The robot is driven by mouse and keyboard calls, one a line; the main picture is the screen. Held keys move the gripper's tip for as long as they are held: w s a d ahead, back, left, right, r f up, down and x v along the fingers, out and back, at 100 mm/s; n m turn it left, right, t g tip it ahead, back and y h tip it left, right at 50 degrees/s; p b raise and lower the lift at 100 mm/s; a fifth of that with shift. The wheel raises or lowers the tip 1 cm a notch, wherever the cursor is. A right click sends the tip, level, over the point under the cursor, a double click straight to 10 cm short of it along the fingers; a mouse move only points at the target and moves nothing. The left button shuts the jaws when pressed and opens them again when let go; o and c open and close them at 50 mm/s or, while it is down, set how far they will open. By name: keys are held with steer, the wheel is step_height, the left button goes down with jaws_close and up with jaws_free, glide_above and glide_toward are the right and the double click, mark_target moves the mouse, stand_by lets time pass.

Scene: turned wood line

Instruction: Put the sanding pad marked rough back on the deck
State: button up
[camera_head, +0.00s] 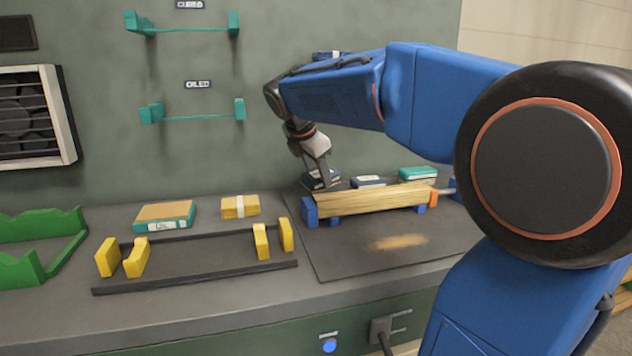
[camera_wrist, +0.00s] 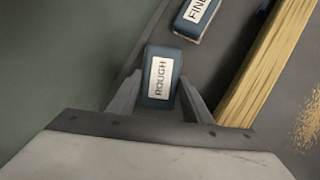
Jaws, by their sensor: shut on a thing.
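The sanding pad marked ROUGH (camera_wrist: 157,82) is a dark blue block with a white label. It sits between the two fingers of my gripper (camera_wrist: 158,98), which is shut on it. In the head view my gripper (camera_head: 320,176) is at the left end of the wooden piece, behind it. The pad marked FINE (camera_wrist: 196,18) lies apart from it on a dark strip (camera_wrist: 226,52), which looks like the deck; it also shows in the head view (camera_head: 369,181). I cannot tell whether the ROUGH pad touches the strip.
A long wooden piece (camera_head: 375,200) sits in a blue holder (camera_head: 310,211) in front of the pads. A teal pad (camera_head: 418,173) is at the strip's right end. A black rack with yellow supports (camera_head: 200,273) and an OILED book-like block (camera_head: 164,215) stand left.

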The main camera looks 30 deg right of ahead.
mark_target(312, 171)
steer(key=shift+w+f, duration=0.15)
steer(key=shift+f, duration=0.4)
steer(key=shift+w+f, duration=0.15)
steer(key=shift+f, duration=0.4)
steer(key=shift+w+d+r+n+g+y, duration=0.1)
steer(key=shift+w+d+n+g+y, duration=0.2)
steer(key=shift+g, duration=0.45)
steer(key=shift+w+a+r+g+y, duration=0.1)
steer(key=shift+w+g, duration=0.3)
steer(key=shift+g, duration=0.35)
steer(key=shift+f, duration=0.75)
steer(key=shift+f, duration=0.15)
steer(key=o, duration=1)
steer(key=v, duration=0.7)
steer(key=shift+r, duration=0.4)
